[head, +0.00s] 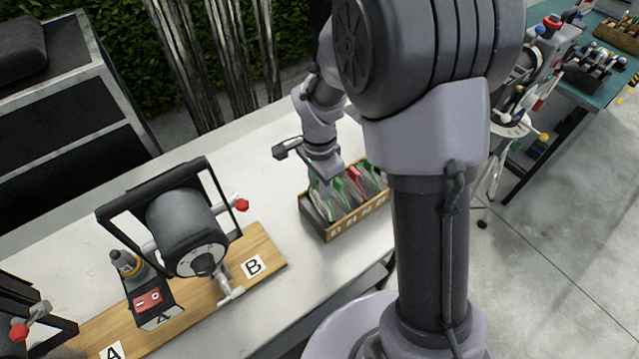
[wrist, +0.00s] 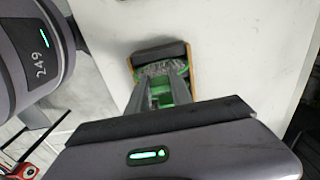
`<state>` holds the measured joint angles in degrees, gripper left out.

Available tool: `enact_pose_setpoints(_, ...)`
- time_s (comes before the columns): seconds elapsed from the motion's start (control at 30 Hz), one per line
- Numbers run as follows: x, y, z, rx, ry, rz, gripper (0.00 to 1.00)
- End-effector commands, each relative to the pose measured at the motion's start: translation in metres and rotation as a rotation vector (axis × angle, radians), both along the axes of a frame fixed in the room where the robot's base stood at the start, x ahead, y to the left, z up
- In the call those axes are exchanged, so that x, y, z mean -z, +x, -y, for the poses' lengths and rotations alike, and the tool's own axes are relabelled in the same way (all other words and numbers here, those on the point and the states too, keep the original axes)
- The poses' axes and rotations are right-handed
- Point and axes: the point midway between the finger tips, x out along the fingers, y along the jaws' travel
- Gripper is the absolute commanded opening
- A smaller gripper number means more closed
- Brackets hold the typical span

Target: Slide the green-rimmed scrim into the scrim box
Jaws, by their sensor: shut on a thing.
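The scrim box (head: 360,219) is a wooden box with lettered labels on its front, standing on the white table. Several scrims with green and red tabs stand in it. My gripper (head: 322,180) is over the left end of the box and points down. In the wrist view my gripper (wrist: 158,92) is shut on the green-rimmed scrim (wrist: 163,97). The scrim is at the box opening, and the box's wooden edge (wrist: 193,72) shows beside it. How deep the scrim sits in its slot is hidden by the fingers.
A lamp (head: 185,225) in a black yoke stands on a wooden board (head: 262,247) marked A and B, left of the box. White table (head: 300,275) is clear between them. A teal bench (head: 590,70) with tools is at the back right.

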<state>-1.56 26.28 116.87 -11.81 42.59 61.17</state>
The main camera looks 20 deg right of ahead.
Motion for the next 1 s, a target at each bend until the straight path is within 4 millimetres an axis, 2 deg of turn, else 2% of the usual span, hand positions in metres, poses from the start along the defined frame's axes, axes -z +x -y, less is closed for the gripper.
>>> enact_pose_setpoints(0.5,0.020,0.000,0.000,0.000,0.000,0.000,0.00)
enact_pose_setpoints(0.77,0.021,0.000,0.000,0.000,0.000,0.000,0.00)
enact_pose_setpoints(0.8,0.021,0.000,0.000,0.000,0.000,0.000,0.28)
enact_pose_setpoints(0.9,0.021,0.000,0.000,0.000,0.000,0.000,0.48)
enact_pose_setpoints(0.93,0.021,0.000,0.000,0.000,0.000,0.000,0.52)
enact_pose_setpoints(1.0,0.021,0.000,0.000,0.000,0.000,0.000,0.52)
